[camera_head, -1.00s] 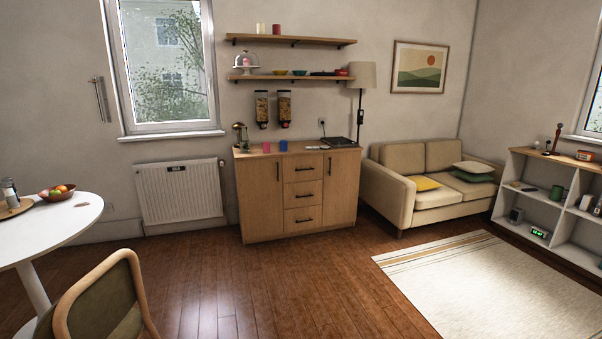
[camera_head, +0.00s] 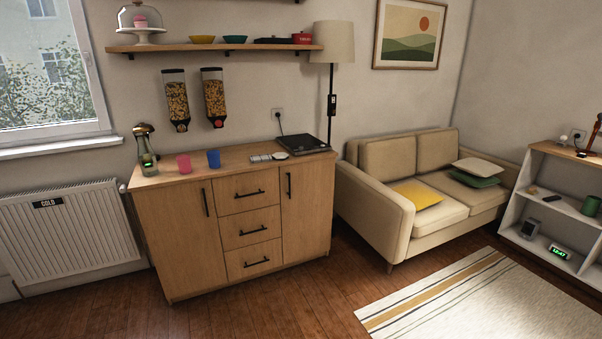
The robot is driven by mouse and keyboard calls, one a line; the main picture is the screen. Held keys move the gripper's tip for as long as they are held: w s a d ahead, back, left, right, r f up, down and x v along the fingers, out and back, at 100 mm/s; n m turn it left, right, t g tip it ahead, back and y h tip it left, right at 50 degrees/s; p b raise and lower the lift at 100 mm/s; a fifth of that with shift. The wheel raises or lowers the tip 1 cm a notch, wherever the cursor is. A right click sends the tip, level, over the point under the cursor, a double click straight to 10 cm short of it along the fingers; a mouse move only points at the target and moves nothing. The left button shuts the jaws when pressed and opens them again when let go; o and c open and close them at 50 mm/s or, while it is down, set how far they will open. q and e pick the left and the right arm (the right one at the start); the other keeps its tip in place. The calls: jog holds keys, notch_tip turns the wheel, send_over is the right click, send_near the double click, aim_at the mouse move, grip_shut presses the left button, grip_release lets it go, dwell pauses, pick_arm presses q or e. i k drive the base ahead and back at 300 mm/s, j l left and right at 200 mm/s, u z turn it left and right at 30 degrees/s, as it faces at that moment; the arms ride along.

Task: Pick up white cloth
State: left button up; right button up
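I cannot make out a white cloth for certain. A small pale flat item (camera_head: 280,155) lies on the top of the wooden cabinet (camera_head: 236,222), beside a small greyish item (camera_head: 260,158). Both are too small to tell what they are. Neither of my grippers is in view.
The cabinet top also holds a pink cup (camera_head: 184,163), a blue cup (camera_head: 214,158), a soda-maker-like device (camera_head: 147,150) and a dark flat appliance (camera_head: 300,145). A beige sofa (camera_head: 400,225) stands to the right, with a striped rug (camera_head: 480,300) before it. The wooden floor ahead is clear.

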aim_at(257, 158)
jog(key=i+l, duration=0.1)
jog(key=i, duration=1.65)
jog(key=j+u, duration=0.05)
jog(key=j, duration=0.05)
